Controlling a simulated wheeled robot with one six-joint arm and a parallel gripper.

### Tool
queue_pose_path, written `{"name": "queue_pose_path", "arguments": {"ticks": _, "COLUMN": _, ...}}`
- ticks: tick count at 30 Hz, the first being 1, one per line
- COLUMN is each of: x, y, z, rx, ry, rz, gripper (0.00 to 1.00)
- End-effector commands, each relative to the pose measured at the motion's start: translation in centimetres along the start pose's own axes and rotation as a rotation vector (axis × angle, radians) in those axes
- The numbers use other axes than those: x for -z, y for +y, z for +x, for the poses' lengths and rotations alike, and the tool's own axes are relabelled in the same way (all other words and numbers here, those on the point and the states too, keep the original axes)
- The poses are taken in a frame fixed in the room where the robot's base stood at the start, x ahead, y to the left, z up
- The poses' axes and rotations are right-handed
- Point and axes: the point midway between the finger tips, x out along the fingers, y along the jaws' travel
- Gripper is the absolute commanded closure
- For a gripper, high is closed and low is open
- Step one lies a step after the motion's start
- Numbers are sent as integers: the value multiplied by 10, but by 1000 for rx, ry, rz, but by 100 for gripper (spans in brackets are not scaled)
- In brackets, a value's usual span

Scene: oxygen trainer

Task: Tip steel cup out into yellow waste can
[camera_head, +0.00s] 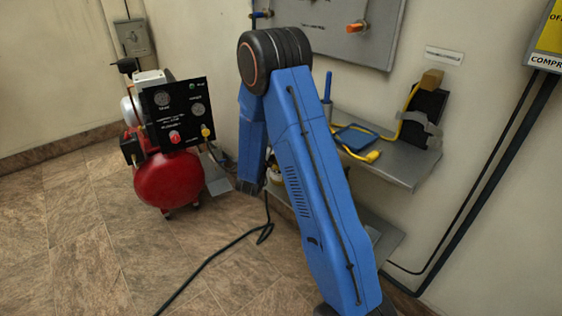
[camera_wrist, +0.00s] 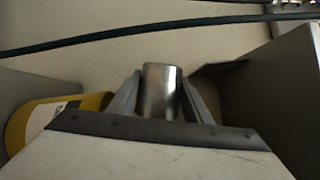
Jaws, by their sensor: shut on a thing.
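The steel cup (camera_wrist: 162,92) is a shiny metal cylinder in the middle of the wrist view. My gripper (camera_wrist: 161,100) has one finger on each side of it and is shut on it. The cup's inside and contents cannot be seen, and its tilt is hard to tell. A yellow container with a white and dark label, seemingly the waste can (camera_wrist: 38,120), lies at the left of the wrist view, beside and apart from the cup. It is partly cut off by my gripper body. In the head view my blue arm hides the gripper and the cup.
A grey wall shelf (camera_head: 385,165) holds a blue item and a yellow hose to the right of my arm. A red compressor (camera_head: 168,180) stands at left. A black cable (camera_head: 210,262) crosses the open tiled floor. Grey panels (camera_wrist: 290,85) flank the gripper.

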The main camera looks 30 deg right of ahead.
Motion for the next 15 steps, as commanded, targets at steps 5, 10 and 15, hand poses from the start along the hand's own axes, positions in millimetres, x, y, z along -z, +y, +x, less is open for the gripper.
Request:
{"name": "queue_pose_path", "arguments": {"ticks": 5, "x": 4, "y": -4, "z": -2, "rx": 45, "ry": 0, "rz": 106, "gripper": 83}}
{"name": "queue_pose_path", "arguments": {"ticks": 10, "x": 8, "y": -7, "z": -3, "rx": 87, "ry": 0, "rz": 207, "gripper": 83}}
{"name": "queue_pose_path", "arguments": {"ticks": 15, "x": 12, "y": -10, "z": -5, "rx": 129, "ry": 0, "rz": 310, "gripper": 83}}
